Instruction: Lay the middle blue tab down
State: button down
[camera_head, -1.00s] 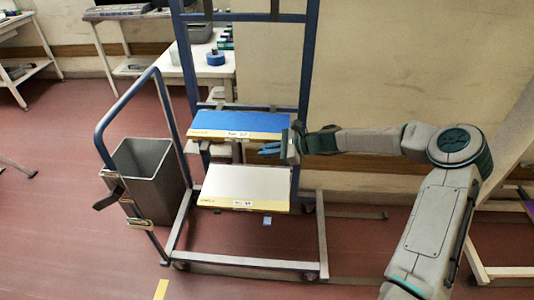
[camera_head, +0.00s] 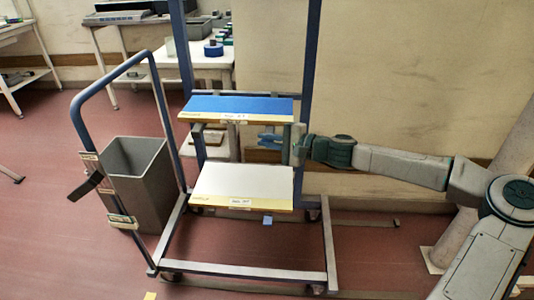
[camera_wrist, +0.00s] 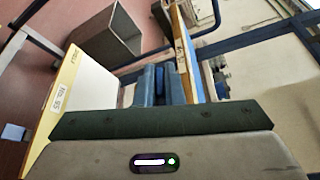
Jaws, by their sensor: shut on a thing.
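The rack has a blue-topped shelf (camera_head: 240,104) with a yellow, labelled front edge. Below it is a white shelf (camera_head: 243,180). My gripper (camera_head: 262,140) reaches in from the right, just under the right end of the blue-topped shelf's front edge. Its blue fingers also show in the wrist view (camera_wrist: 160,86), close together beside that shelf's edge. It is shut on the middle blue tab, which the fingers hide, so its angle cannot be told. Another small blue tab (camera_head: 267,219) hangs below the white shelf's front edge and shows in the wrist view (camera_wrist: 14,132).
The rack's blue frame (camera_head: 305,70) stands on a low grey base (camera_head: 240,265). A blue handrail (camera_head: 78,130) and a grey bin (camera_head: 140,175) are at its left. A white bench (camera_head: 200,78) stands behind against the wall. Open red floor lies in front.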

jog(key=n+b, duration=0.2)
jog(key=b, duration=0.1)
jog(key=f+n+t+y+b, duration=0.1)
jog(key=b, duration=0.2)
jog(key=shift+s+f+n+b, duration=0.1)
jog(key=shift+f+n+b, duration=0.1)
jog(key=shift+n+b, duration=0.15)
jog(key=c, duration=1.5)
grip_release()
jog(key=shift+c, duration=0.2)
jog(key=p+v, duration=0.3)
jog(key=v, duration=1)
jog(key=shift+d+f, duration=0.2)
jog(key=shift+d, duration=0.2)
jog(key=shift+s+n, duration=0.1)
jog(key=shift+n, duration=0.15)
